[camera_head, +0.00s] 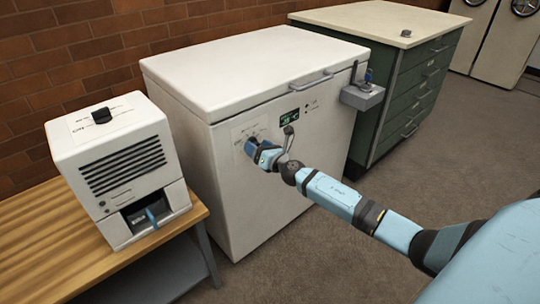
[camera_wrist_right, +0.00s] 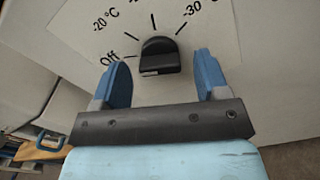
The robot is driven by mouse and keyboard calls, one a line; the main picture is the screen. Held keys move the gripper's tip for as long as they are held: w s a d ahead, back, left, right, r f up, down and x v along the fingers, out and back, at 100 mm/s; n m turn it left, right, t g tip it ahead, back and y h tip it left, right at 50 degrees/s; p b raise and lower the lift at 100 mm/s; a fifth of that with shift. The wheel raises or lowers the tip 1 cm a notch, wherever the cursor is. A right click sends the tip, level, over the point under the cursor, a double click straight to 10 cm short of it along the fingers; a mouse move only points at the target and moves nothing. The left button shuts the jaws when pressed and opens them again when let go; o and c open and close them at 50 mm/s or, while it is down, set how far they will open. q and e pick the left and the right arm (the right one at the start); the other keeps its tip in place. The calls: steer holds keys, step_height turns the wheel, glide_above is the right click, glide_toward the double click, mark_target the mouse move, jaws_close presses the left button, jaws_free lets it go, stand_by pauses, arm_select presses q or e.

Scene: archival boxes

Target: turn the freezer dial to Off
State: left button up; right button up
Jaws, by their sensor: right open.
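The white chest freezer (camera_head: 230,190) stands against the brick wall in the head view. Its black dial (camera_wrist_right: 158,56) sits on a white plate (camera_wrist_right: 85,28) on the freezer front. I cannot tell for sure which mark the dial points to. My right gripper (camera_head: 262,154) is at the plate. In the wrist view its blue fingers (camera_wrist_right: 161,66) are open, one on each side of the dial, with visible gaps. My left gripper is not in view.
A small display (camera_head: 289,117) is right of the plate. A grey box (camera_head: 362,95) juts from the freezer's right front. A white device (camera_head: 125,165) stands on a wooden bench (camera_head: 40,240) at left. A green drawer cabinet (camera_head: 405,100) stands at right. The floor in front is clear.

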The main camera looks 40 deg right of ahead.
steer(key=s+d, duration=0.1)
steer(key=s, duration=1.2)
steer(key=shift+s, duration=0.1)
